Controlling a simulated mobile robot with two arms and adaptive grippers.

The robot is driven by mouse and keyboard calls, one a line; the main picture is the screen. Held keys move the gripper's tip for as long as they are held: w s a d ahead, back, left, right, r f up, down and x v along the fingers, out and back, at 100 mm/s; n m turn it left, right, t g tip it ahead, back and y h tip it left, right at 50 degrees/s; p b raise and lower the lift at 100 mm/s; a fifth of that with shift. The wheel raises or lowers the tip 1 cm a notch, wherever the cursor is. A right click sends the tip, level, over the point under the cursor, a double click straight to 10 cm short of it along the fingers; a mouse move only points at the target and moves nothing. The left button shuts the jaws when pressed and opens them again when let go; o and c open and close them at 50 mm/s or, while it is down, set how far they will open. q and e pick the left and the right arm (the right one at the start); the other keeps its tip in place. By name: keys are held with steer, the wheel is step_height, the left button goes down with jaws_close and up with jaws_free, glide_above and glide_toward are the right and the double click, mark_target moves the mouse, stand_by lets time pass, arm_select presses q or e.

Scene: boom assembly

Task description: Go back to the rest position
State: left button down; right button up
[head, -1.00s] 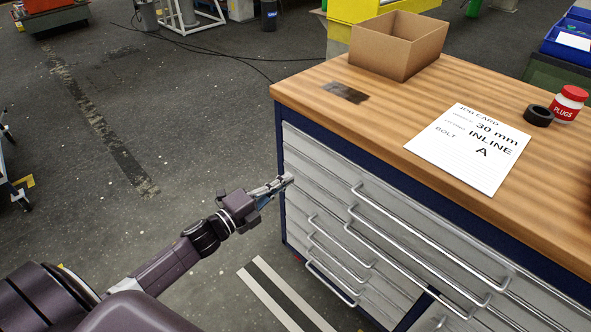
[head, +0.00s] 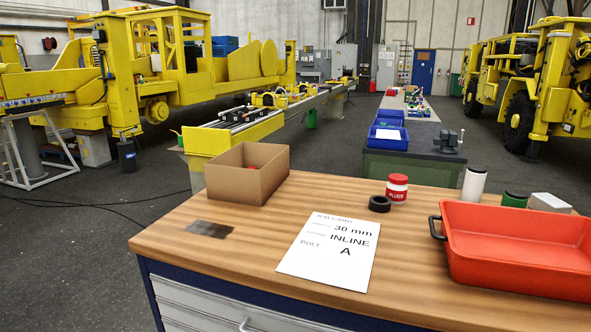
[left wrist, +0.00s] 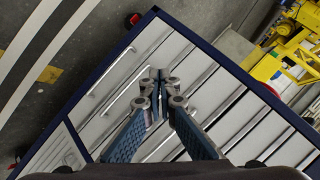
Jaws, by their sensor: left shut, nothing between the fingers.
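My left gripper (left wrist: 160,80) shows in the left wrist view, its fingertips together with nothing between them. Behind it are the grey drawer fronts (left wrist: 205,95) of the workbench. I cannot tell whether the fingers touch the drawers. Neither my left nor my right gripper is in the head view now. The workbench's wooden top (head: 240,265) fills the lower part of the head view.
On the bench are a cardboard box (head: 240,182), a job card (head: 325,255), a black ring (head: 380,204), a PLUGS jar (head: 397,187) and a red tray (head: 470,255). Yellow machines (head: 170,60) stand behind. Open floor (head: 60,250) lies at the left.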

arm_select(q)
steer(key=s+d+f+n+g, duration=0.2)
steer(key=s+f, duration=0.5)
steer(key=s, duration=0.4)
steer(key=s+d+f+n+g, duration=0.3)
steer(key=s+d+f, duration=0.3)
steer(key=s, duration=0.6)
steer(key=s+d+f+n+g, duration=0.2)
steer(key=s+d+f+g, duration=0.2)
steer(key=s+f, duration=0.3)
steer(key=s, duration=0.4)
steer(key=shift+s+f+n+g, duration=0.3)
steer(key=shift+n, duration=0.1)
